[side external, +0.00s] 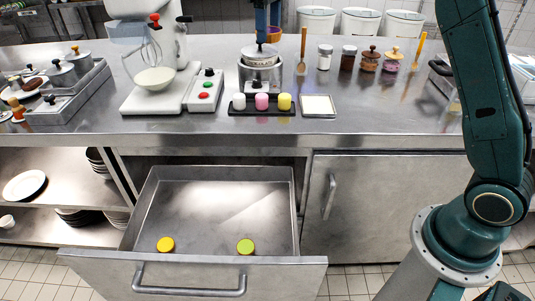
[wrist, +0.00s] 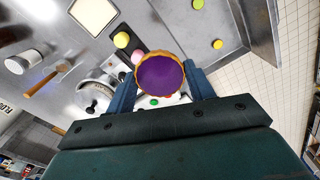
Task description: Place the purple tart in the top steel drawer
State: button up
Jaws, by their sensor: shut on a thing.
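The purple tart (wrist: 160,77), with a golden crust, sits between the two blue fingers of my gripper (wrist: 159,82) in the wrist view. My gripper is shut on it. In the side view my gripper (side external: 267,24) is at the top edge, holding the tart (side external: 273,34) above the back of the counter, behind the steel pot. The top steel drawer (side external: 170,205) is pulled open below the counter. A yellow round piece (side external: 166,245) and a green-topped round piece (side external: 245,246) lie near its front. The drawer also shows at the upper right of the wrist view (wrist: 235,20).
The steel pot (side external: 261,58), a tray with white, pink and yellow pieces (side external: 262,111), and a pale square plate (side external: 318,106) stand on the counter. A mixer (side external: 155,55) stands left, jars (side external: 348,58) right. The drawer's middle and back are clear.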

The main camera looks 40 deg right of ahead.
jog(key=w+a+m, duration=0.1)
jog(key=a+m, duration=0.3)
jog(key=a, duration=0.8)
jog(key=m, duration=0.5)
send_over(215, 249)
notch_tip(215, 249, down, 40)
jog(key=shift+r, duration=0.25)
jog(key=shift+f, duration=0.1)
notch_tip(215, 249, down, 16)
jog(key=shift+f, duration=0.1)
jog(key=shift+f, duration=1.75)
jog(key=shift+f, duration=0.2)
